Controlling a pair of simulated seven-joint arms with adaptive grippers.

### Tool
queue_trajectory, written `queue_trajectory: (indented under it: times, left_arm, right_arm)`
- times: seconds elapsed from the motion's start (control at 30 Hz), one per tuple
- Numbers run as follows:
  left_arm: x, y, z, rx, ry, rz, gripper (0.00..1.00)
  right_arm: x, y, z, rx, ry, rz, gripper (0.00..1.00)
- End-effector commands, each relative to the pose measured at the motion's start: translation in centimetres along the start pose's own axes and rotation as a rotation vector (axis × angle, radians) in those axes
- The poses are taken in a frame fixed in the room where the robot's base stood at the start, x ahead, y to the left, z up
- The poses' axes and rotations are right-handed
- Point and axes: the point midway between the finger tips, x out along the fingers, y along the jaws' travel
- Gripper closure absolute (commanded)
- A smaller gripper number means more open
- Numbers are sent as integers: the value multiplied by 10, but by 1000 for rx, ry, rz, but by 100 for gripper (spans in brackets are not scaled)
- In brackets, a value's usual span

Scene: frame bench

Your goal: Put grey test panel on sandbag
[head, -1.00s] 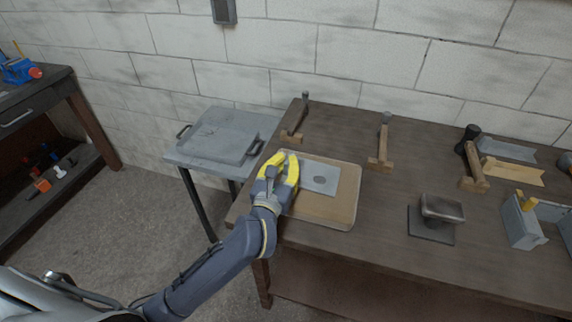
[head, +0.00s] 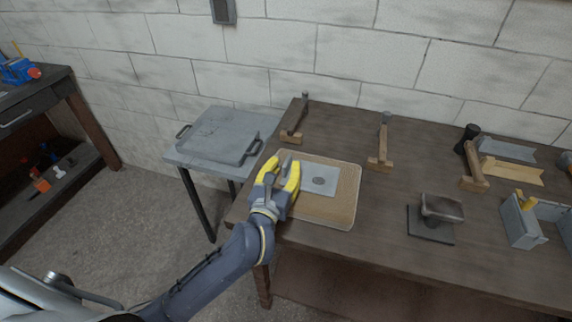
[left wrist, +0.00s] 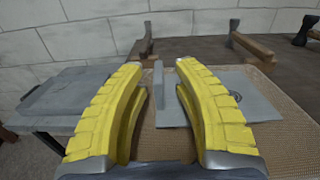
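The grey test panel (head: 320,174), a light grey square plate with a dark round mark, lies on the tan, rounded sandbag (head: 337,208). In the left wrist view the panel (left wrist: 232,92) has an upright grey lip at its left edge, seen between my fingers. My left gripper (head: 278,166) has yellow fingers and is at the left side of the panel. In the left wrist view the gripper (left wrist: 160,66) is open, with a clear gap on both sides of the lip. My right gripper is not in view.
A grey side table (head: 188,158) with a lidded grey tray (head: 218,135) stands left of the bench (head: 385,215). Wooden-based stands are at the bench's back. A dark block on a plate (head: 440,210) and a grey box (head: 522,225) are to the right.

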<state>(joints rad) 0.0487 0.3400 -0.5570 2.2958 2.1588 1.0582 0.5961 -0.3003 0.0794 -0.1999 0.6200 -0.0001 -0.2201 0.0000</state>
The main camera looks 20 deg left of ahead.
Motion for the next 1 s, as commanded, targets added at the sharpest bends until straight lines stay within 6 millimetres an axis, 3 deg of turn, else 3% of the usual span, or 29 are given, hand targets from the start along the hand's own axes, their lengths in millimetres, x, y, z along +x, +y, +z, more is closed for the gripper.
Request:
queue_trajectory:
  times: [0.5,0.7,1.0]
  left_arm:
    - [-85,0,0,-1,2,0,71]
    - [-102,0,0,1,1,0,71]
    - [-109,0,0,0,0,0,71]
  right_arm:
    - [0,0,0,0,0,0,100]
    - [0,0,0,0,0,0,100]
    - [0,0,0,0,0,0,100]
